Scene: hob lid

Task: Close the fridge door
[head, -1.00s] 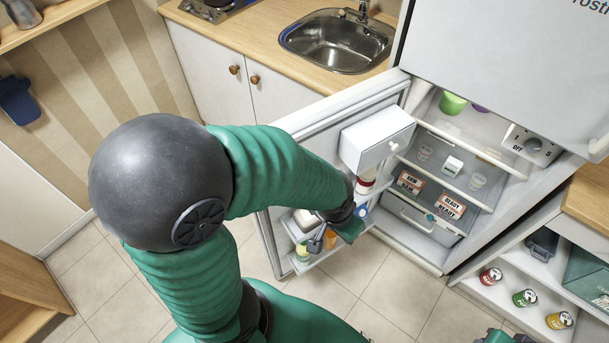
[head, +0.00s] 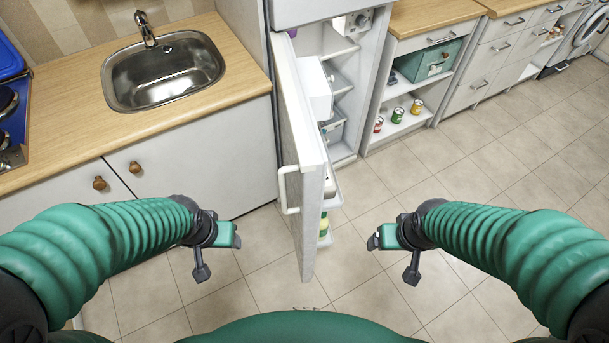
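The white fridge door (head: 301,150) stands open, swung out towards me and seen nearly edge-on in the head view. A white handle (head: 287,190) is on its left, outer face. Shelves with bottles show on its inner side. The fridge interior (head: 343,75) with shelves and a drawer is visible to the right of the door. My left gripper (head: 222,238) is left of the door, apart from the handle. My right gripper (head: 388,238) is right of the door, apart from it. Neither gripper visibly holds anything; their finger gaps are not clear.
A counter with a sink (head: 165,72) stands at the left, above white cupboard doors with wooden knobs. A low shelf unit with cans (head: 397,115) and a green box (head: 430,62) stands right of the fridge. Tiled floor (head: 470,190) is free at the right.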

